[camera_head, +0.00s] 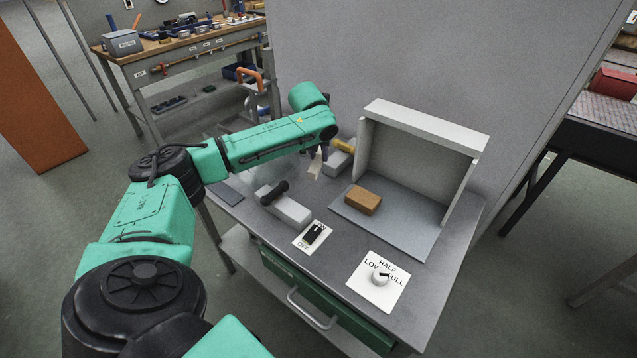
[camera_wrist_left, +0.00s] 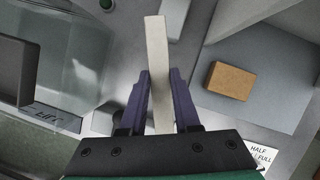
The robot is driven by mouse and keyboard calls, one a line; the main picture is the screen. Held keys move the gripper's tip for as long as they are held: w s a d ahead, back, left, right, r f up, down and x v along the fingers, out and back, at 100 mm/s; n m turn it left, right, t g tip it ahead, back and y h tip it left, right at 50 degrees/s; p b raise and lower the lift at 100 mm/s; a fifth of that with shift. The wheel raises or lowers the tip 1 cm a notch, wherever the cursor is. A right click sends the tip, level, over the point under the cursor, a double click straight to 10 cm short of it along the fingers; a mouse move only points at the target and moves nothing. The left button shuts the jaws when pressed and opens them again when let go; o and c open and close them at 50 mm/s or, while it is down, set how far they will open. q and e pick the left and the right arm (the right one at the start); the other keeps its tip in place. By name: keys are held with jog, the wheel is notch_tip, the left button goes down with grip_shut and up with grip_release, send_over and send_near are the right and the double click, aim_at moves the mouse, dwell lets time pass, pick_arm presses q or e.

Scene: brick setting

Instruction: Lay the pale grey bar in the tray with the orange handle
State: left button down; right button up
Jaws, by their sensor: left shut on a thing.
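My left gripper (camera_wrist_left: 158,85) is shut on the pale grey bar (camera_wrist_left: 157,58), which sticks out past the fingertips in the left wrist view. In the head view the bar (camera_head: 314,168) shows as a small pale piece under the end of my left arm, above the bench; the fingers are mostly hidden by the arm. Behind it, a yellow-orange handle (camera_head: 343,146) sits at a grey block-like body (camera_head: 338,162), partly hidden. I cannot tell whether this is the tray. My right gripper is not in view.
A grey block with a black handle (camera_head: 290,210) lies on the bench near the switch plate (camera_head: 313,234). A brown brick (camera_head: 363,200) rests in the open-fronted grey bay. A dial plate (camera_head: 378,283) lies at the front. A see-through panel (camera_wrist_left: 75,75) is left of the gripper.

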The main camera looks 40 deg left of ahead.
aim_at(320, 188)
pick_arm(q)
notch_tip(320, 188, down, 11)
jog(key=shift+f, duration=0.2)
jog(key=c, duration=0.6)
grip_release()
jog(key=shift+c, duration=0.2)
jog(key=shift+r, duration=0.1)
